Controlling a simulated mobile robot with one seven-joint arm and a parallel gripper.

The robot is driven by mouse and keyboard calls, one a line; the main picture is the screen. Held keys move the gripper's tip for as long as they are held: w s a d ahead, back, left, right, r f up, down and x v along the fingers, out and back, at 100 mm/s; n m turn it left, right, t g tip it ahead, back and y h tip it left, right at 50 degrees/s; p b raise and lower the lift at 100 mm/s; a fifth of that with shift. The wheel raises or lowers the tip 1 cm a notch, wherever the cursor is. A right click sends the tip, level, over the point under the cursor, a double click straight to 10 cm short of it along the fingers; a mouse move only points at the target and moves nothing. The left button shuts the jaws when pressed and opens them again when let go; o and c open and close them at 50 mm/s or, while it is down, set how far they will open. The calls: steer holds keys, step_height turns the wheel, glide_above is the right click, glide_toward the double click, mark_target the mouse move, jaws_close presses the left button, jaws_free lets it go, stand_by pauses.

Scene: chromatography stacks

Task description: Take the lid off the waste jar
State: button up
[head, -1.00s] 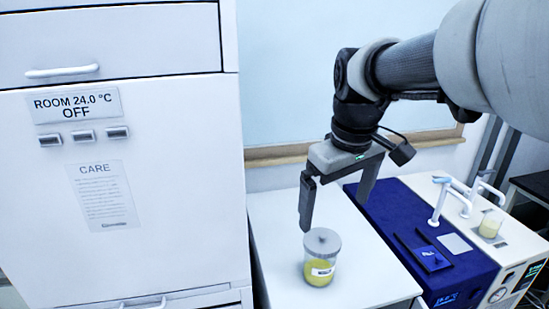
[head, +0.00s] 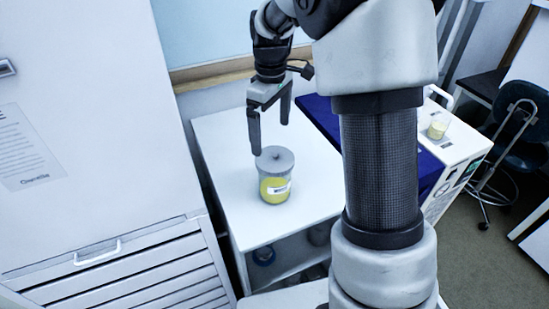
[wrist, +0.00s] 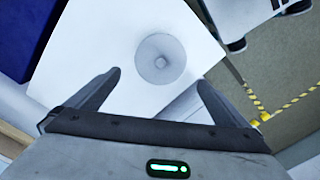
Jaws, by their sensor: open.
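The waste jar (head: 274,189) stands upright on a white bench top, with yellow contents and a white label. Its grey lid (head: 274,159) sits on top with a small knob at the centre. In the wrist view the lid (wrist: 160,59) shows from above, beyond and between the fingertips. My gripper (head: 270,138) is open and empty, pointing down just above and behind the jar in the head view. Its two fingers also show spread apart in the wrist view (wrist: 158,78). I see no contact between fingers and lid.
The white bench (head: 222,150) is clear around the jar, with shelves below. A white cabinet (head: 95,130) stands at left. A blue unit (head: 322,118) and a white unit with a small beaker (head: 437,130) stand at right, partly hidden by my arm. A chair (head: 518,135) is farther right.

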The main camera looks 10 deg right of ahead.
mark_target(273, 153)
step_height(273, 153, down, 3)
steer(key=shift+r, duration=0.1)
steer(key=shift+s+d+f, duration=0.15)
steer(key=shift+f, duration=2.45)
steer(key=c, duration=0.9)
